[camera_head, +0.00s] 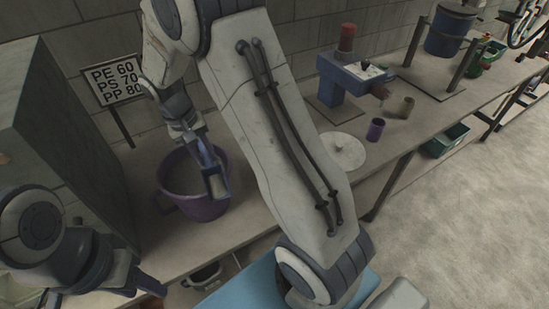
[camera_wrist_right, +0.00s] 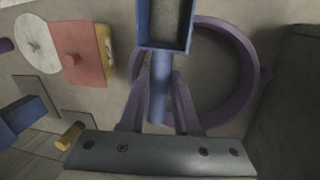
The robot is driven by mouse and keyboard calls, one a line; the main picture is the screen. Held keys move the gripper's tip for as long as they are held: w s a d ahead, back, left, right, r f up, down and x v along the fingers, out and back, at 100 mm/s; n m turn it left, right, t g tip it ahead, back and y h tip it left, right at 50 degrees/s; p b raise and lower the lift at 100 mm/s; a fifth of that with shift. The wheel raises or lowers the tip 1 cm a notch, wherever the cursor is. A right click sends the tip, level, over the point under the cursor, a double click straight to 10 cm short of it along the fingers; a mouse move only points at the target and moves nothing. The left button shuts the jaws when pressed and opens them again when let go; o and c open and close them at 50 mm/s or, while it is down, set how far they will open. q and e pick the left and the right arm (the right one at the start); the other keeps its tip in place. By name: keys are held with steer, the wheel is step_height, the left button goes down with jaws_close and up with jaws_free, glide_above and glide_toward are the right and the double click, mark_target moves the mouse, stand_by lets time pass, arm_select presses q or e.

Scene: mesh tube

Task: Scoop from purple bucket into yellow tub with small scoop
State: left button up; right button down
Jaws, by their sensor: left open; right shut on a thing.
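The purple bucket (camera_head: 186,207) stands on the bench left of centre in the head view; its rim (camera_wrist_right: 250,62) shows in the right wrist view. My right gripper (camera_head: 203,158) is shut on the handle of the small blue scoop (camera_head: 216,184), above the bucket. In the right wrist view the scoop (camera_wrist_right: 164,40) looks grey-brown inside; I cannot tell how full it is. A yellow tub (camera_wrist_right: 104,42) shows there as a yellow edge beside a red, knobbed cover; my right arm hides it in the head view. My left gripper (camera_head: 150,285) is open and empty at lower left.
A round white lid (camera_head: 343,151) lies on the bench, with a purple cup (camera_head: 376,130) to its right. A blue machine (camera_head: 345,78) stands behind. A sign (camera_head: 116,84) is by the wall. A grey block (camera_head: 65,130) stands left of the bucket.

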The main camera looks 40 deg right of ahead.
steer(key=w+d+n+p, duration=0.2)
steer(key=w+d, duration=0.3)
steer(key=w, duration=0.3)
steer(key=w+d+n+p, duration=0.15)
steer(key=w+d, duration=0.25)
steer(key=w, duration=0.4)
arm_select(q)
step_height(320, 180, up, 6)
steer(key=p, duration=0.3)
steer(key=shift+r, duration=0.25)
arm_select(e)
steer(key=w+d+f, duration=0.1)
steer(key=d+f, duration=0.2)
steer(key=d, duration=0.4)
steer(key=w+d+f+t, duration=0.1)
steer(key=d+f, duration=0.1)
steer(key=d, duration=0.5)
steer(key=shift+w+d+f, duration=0.2)
steer(key=shift+f, duration=0.2)
